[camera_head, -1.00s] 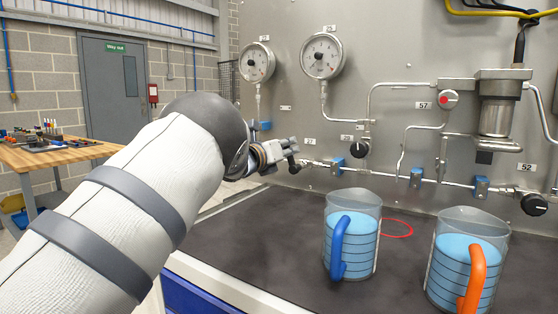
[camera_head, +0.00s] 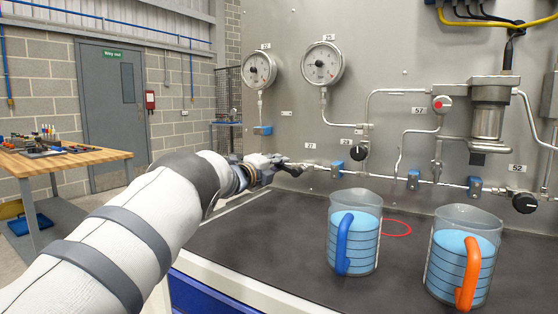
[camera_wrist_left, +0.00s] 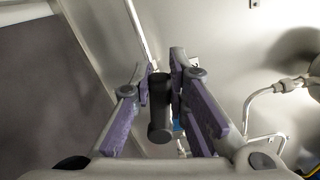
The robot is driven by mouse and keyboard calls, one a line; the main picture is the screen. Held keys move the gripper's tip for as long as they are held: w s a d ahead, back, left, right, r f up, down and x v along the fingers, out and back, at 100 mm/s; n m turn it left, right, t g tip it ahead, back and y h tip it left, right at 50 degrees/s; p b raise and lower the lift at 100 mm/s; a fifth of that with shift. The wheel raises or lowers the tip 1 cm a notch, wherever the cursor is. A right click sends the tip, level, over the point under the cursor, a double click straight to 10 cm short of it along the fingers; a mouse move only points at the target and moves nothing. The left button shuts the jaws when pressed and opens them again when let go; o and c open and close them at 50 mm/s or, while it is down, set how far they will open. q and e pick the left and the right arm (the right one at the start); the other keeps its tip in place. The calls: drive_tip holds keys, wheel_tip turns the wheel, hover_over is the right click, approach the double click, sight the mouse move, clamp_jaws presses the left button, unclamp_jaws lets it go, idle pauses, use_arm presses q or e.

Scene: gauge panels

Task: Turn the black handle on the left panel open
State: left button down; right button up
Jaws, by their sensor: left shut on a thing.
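The black handle (camera_wrist_left: 160,105) is a dark cylinder between the purple-padded fingers of my left gripper (camera_wrist_left: 165,95) in the left wrist view. My left gripper is shut on it. In the head view my left gripper (camera_head: 268,168) is at the left end of the thin pipe on the grey metal panel (camera_head: 400,90), and dark parts of handle and gripper merge there. How far the handle is turned is hard to tell. My right gripper is not in view.
Two gauges (camera_head: 322,63) hang above. Other black knobs (camera_head: 359,152) sit along the pipe to the right. Two jugs of blue liquid, one with a blue handle (camera_head: 343,245), one orange (camera_head: 468,275), stand on the dark worktop (camera_head: 270,235). A wooden table (camera_head: 70,160) is at far left.

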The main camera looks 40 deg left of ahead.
use_arm(q)
drive_tip(key=shift+a+f+n, duration=0.1)
drive_tip(key=shift+f+n, duration=0.3)
drive_tip(key=shift+n, duration=0.4)
drive_tip(key=shift+a+f+n, duration=0.1)
drive_tip(key=shift+f+n, duration=0.3)
drive_tip(key=shift+n, duration=0.4)
drive_tip(key=shift+d, duration=0.1)
drive_tip(key=c, duration=1.5)
unclamp_jaws()
drive_tip(key=shift+f, duration=0.1)
drive_tip(key=shift+c, duration=0.2)
drive_tip(key=s+d, duration=0.1)
drive_tip(key=s, duration=1.1)
drive_tip(key=shift+d, duration=0.15)
